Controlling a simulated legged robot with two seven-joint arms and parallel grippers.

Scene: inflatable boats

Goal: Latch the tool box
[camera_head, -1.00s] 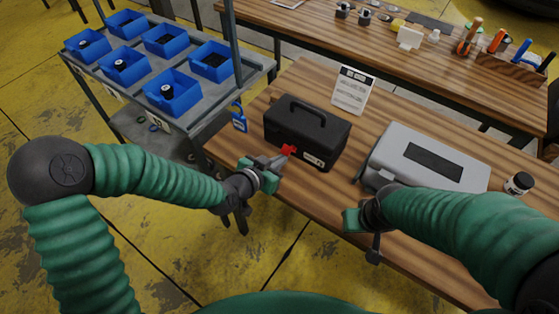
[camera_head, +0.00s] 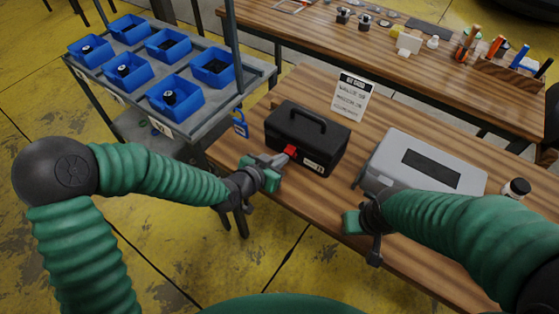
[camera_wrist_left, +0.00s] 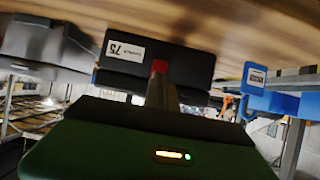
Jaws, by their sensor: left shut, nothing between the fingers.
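The black tool box (camera_head: 307,138) stands on the wooden table with its lid down and its handle on top. Its red latch (camera_head: 291,152) is on the front face, and shows again in the left wrist view (camera_wrist_left: 159,66). My left gripper (camera_head: 286,156) is shut and empty, its fingertips at the latch and seeming to touch it. In the left wrist view the closed fingers (camera_wrist_left: 162,88) cover the lower part of the latch, so I cannot tell whether it is fastened. My right gripper (camera_head: 357,221) is by the table's front edge, its fingers unclear.
A grey case (camera_head: 425,160) lies right of the tool box, close to my right gripper. A sign (camera_head: 352,97) stands behind the box. A cart with blue bins (camera_head: 176,97) is at the left. A small jar (camera_head: 515,189) stands at the right.

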